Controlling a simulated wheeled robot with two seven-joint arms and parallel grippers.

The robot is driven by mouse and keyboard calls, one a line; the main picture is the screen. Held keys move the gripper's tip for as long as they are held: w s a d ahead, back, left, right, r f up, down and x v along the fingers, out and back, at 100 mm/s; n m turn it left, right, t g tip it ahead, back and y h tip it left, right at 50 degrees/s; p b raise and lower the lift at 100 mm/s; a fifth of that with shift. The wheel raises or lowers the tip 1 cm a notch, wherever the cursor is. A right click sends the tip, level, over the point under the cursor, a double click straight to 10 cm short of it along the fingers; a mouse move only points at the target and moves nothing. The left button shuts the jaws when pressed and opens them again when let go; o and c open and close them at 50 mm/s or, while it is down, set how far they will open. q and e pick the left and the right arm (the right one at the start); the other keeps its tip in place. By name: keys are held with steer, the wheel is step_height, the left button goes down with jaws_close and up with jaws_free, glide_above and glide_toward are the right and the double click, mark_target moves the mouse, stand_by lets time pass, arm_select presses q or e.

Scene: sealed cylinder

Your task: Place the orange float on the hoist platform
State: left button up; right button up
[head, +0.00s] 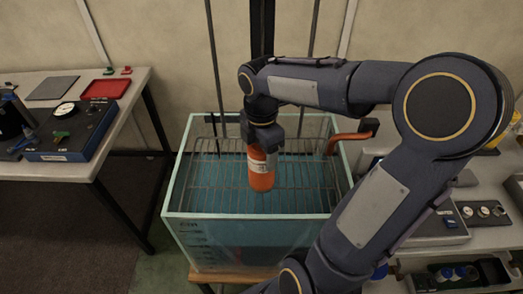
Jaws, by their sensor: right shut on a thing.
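The orange float (262,172) is a cylinder with a pale band, held upright in the head view. My right gripper (262,138) points down and is shut on its top. The float hangs over a wire rack (212,172) inside a glass tank of blue water (190,238); this rack looks like the hoist platform. I cannot tell whether the float's lower end touches the rack. The gripper's fingertips are partly hidden by the wrist. My left gripper is not in view.
An orange-red curved handle (345,138) is at the tank's right rim. Thin rods rise behind the tank. The left table holds a red tray (106,88) and a dark blue device with a dial (66,132). A bench with equipment is at right, partly behind my arm.

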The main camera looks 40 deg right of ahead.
steer(key=shift+f, duration=0.2)
steer(key=o, duration=1.6)
steer(key=shift+o, duration=0.2)
steer(key=shift+r, duration=0.1)
